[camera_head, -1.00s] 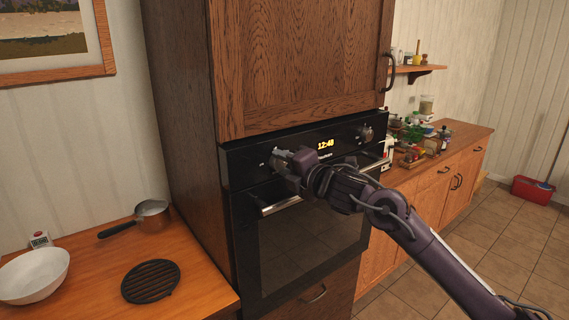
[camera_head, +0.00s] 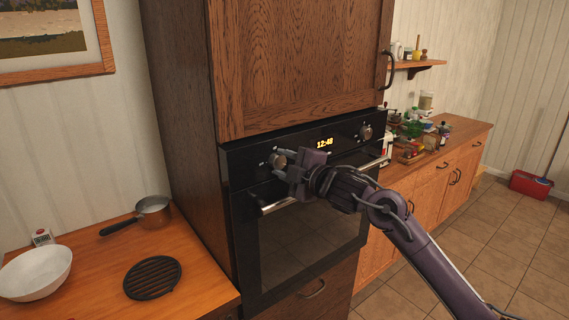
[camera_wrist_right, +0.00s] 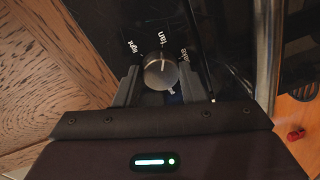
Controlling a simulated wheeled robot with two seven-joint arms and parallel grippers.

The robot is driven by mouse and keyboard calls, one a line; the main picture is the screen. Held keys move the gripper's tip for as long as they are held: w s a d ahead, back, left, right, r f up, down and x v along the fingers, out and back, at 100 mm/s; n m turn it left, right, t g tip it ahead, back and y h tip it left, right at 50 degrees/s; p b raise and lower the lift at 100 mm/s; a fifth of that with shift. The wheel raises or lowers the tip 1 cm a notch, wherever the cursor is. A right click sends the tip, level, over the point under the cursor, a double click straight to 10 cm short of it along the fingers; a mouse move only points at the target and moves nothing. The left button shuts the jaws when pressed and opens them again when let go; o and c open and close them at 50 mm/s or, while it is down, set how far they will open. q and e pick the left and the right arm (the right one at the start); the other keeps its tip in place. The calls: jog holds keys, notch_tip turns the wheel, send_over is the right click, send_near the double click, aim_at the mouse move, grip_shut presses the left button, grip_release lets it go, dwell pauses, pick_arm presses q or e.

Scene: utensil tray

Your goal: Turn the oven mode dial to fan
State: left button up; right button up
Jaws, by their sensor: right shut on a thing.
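The oven mode dial (camera_head: 277,159) is a round metallic knob at the left of the black oven panel. In the right wrist view the dial (camera_wrist_right: 160,70) sits between the two dark fingers of my right gripper (camera_wrist_right: 161,84), with printed labels "light", "fan" and "bake" around it. The "fan" label (camera_wrist_right: 162,38) is above the knob there. My right gripper (camera_head: 289,165) is shut on the dial, at the panel front. My left gripper is not in view.
The oven (camera_head: 307,245) has a clock reading 12:48, a second knob (camera_head: 366,131) at right and a metal door handle (camera_head: 280,204) just below my gripper. A wooden cabinet is above. The left counter holds a pan (camera_head: 152,212), a bowl (camera_head: 36,273) and a black trivet (camera_head: 152,278).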

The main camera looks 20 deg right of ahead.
jog(key=shift+f, duration=0.1)
dwell(0.3)
jog(key=o, duration=1)
jog(key=b+v, duration=0.3)
jog(key=v, duration=0.4)
jog(key=shift+s+d, duration=0.2)
jog(key=shift+s, duration=0.15)
